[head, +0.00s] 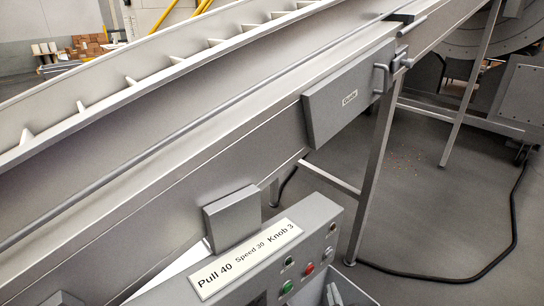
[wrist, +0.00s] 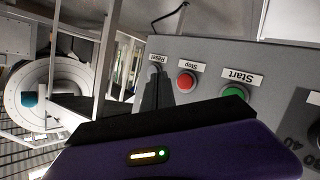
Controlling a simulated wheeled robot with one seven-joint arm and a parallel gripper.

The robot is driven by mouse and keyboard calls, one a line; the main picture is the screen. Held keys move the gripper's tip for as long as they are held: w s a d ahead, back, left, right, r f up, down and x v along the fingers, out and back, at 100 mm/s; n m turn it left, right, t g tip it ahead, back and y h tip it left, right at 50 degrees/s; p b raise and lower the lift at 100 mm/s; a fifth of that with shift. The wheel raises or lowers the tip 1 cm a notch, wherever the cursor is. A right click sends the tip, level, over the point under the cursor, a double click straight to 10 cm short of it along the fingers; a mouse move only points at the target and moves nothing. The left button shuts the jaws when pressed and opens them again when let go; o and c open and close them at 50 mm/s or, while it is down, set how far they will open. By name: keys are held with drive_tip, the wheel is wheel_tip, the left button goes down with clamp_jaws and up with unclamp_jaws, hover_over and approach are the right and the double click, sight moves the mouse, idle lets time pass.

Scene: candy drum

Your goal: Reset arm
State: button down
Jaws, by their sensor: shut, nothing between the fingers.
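My gripper (wrist: 160,82) shows in the wrist view, with dark fingers closed together and nothing held. The fingers point at the control panel (wrist: 205,53), near the label that reads Reset upside down. The button below that label is partly hidden by the fingertips; I cannot tell whether they touch it. The red Stop button (wrist: 187,81) and the green Start button (wrist: 235,93) lie to the right of the fingers. In the head view the control box (head: 318,214) stands at the bottom middle; I cannot make out my gripper there.
A long grey conveyor (head: 180,165) crosses the head view diagonally. A hatch box (head: 349,97) with a handle is on its side. A sign (head: 245,260) reads Pull 40, Speed 30, Knob 3. A black cable (head: 515,215) lies on the open floor at right, with small scattered bits nearby.

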wheel_tip(320, 180, up, 4)
drive_tip(key=a+t, duration=0.1)
drive_tip(key=a, duration=0.1)
drive_tip(key=s+r+m, duration=0.1)
drive_tip(key=s+r, duration=0.3)
drive_tip(key=s, duration=0.9)
drive_tip(key=s+d+r+m+y+p, duration=0.1)
drive_tip(key=s+r, duration=0.4)
drive_tip(key=s, duration=0.9)
drive_tip(key=s+r+m+g+p, duration=0.1)
drive_tip(key=s+r, duration=0.4)
drive_tip(key=s, duration=0.9)
drive_tip(key=shift+s+d+r+m+y, duration=0.15)
drive_tip(key=shift+s+d+m+y, duration=0.2)
drive_tip(key=shift+m, duration=0.25)
drive_tip(key=shift+w, duration=0.1)
